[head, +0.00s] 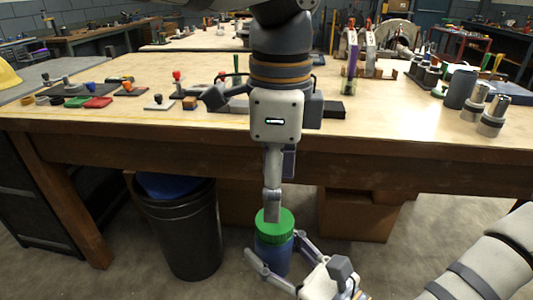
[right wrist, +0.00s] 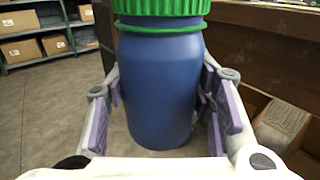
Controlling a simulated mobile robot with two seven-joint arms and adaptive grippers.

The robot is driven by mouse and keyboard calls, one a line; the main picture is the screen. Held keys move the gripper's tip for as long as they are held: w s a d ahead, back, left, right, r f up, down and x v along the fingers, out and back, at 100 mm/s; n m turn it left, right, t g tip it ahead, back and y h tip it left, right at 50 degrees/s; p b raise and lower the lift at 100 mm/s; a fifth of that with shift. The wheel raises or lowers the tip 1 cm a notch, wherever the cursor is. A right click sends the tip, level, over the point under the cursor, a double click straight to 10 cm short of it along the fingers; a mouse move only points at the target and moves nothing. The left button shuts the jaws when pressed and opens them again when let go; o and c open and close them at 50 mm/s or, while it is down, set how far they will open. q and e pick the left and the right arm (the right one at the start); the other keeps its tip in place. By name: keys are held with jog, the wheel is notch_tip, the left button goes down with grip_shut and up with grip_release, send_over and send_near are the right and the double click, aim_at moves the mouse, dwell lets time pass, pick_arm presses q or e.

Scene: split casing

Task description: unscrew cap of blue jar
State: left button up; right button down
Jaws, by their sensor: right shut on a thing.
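The blue jar (head: 273,257) is held off the floor in front of the table, roughly upright. Its green cap (head: 267,228) sits on top, and a green ring shows just under the cap (right wrist: 160,8) in the right wrist view. My right gripper (head: 272,262) is shut on the blue jar (right wrist: 158,85), with its purple-padded fingers on either side of the body. My left gripper (head: 272,207) points straight down from above, its fingertip at the top of the cap. I see it edge-on, so its opening and its grip on the cap are unclear.
The wooden table (head: 180,131) lies behind the jar, with small parts at its left and metal cylinders (head: 493,115) at its right. A black bin (head: 182,235) stands on the floor at left. Cardboard boxes (head: 357,215) sit under the table.

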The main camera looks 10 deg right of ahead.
pick_arm(q)
notch_tip(320, 180, down, 6)
jog(key=c, duration=1.2)
jog(key=n, duration=0.4)
jog(key=shift+a, duration=0.1)
jog(key=n, duration=0.4)
jog(key=shift+n, duration=0.3)
jog(key=shift+r, duration=0.1)
jog(key=shift+r, duration=1.05)
jog(key=shift+r, duration=2)
